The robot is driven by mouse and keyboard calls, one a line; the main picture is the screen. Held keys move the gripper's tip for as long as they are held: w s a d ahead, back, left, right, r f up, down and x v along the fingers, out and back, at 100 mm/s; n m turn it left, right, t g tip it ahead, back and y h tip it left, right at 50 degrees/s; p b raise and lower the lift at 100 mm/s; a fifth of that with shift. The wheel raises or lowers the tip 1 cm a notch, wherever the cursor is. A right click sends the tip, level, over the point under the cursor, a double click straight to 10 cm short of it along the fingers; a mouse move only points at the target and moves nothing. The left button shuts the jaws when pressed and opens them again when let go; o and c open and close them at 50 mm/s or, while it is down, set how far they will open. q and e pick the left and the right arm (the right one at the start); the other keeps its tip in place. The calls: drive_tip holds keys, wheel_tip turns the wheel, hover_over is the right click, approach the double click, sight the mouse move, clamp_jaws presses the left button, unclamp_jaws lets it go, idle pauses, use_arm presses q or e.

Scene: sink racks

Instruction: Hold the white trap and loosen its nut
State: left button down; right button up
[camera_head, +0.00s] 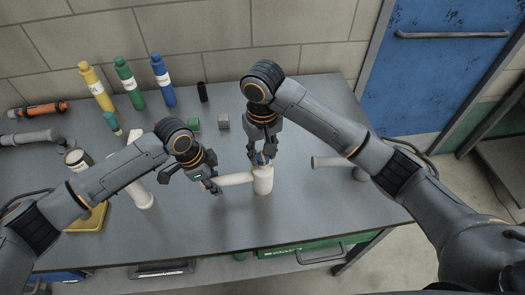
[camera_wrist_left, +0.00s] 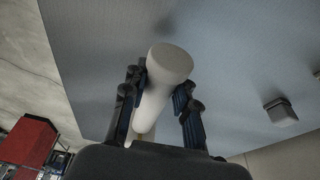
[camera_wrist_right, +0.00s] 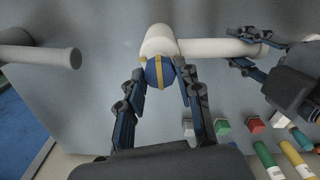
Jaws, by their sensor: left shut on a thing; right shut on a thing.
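The white trap (camera_head: 263,183) stands on the grey bench, with a white side pipe (camera_head: 236,179) reaching left. It also shows in the right wrist view (camera_wrist_right: 157,40). Its blue nut with yellow stripes (camera_wrist_right: 157,74) is on the end nearest my right gripper. My left gripper (camera_head: 211,186) is shut around the side pipe; in the left wrist view the pipe (camera_wrist_left: 165,85) lies between the fingers. My right gripper (camera_head: 262,157) reaches down from above and is shut on the nut, one finger on each side. In the head view its fingers partly hide the nut.
Yellow (camera_head: 97,87), green (camera_head: 129,84) and blue (camera_head: 163,80) bottles stand at the back left. Small green (camera_head: 194,125) and grey (camera_head: 223,121) blocks lie behind the trap. A grey-white pipe (camera_head: 332,162) lies to the right.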

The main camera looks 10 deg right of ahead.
sight(263, 156)
drive_tip(key=shift+m, duration=0.4)
drive_tip(key=o, duration=1.2)
drive_tip(key=shift+c, duration=0.2)
drive_tip(key=shift+r, duration=0.1)
use_arm(q)
drive_tip(key=c, duration=1)
unclamp_jaws()
use_arm(e)
wheel_tip(263, 156, up, 12)
use_arm(q)
drive_tip(key=shift+o, duration=0.2)
